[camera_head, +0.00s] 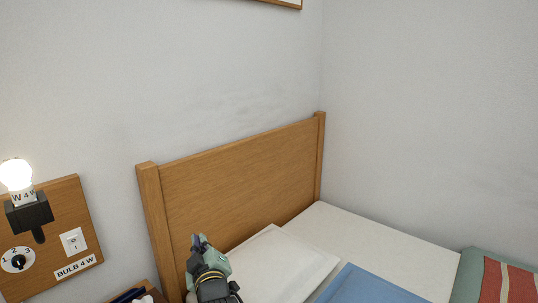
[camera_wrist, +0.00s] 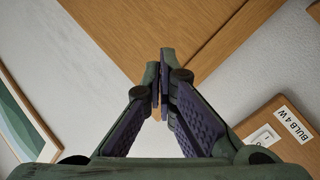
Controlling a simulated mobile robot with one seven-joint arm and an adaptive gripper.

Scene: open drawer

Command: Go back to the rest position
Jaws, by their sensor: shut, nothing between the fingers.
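My gripper (camera_wrist: 160,85) shows in the wrist view with its two purple-padded fingers brought together at the tips. It is shut and holds nothing. In the head view my gripper (camera_head: 199,241) is low in the picture, in front of the wooden headboard (camera_head: 240,180). The headboard also fills the upper middle of the wrist view (camera_wrist: 200,25). I cannot tell how far the fingertips are from it.
A bed with a white pillow (camera_head: 285,262), a blue item (camera_head: 370,287) and a striped cushion (camera_head: 500,282) is at right. A board (camera_head: 75,205) with a lit bulb (camera_head: 15,174) and switch (camera_head: 73,241) is at left. Dark items (camera_head: 130,296) show at the bottom edge.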

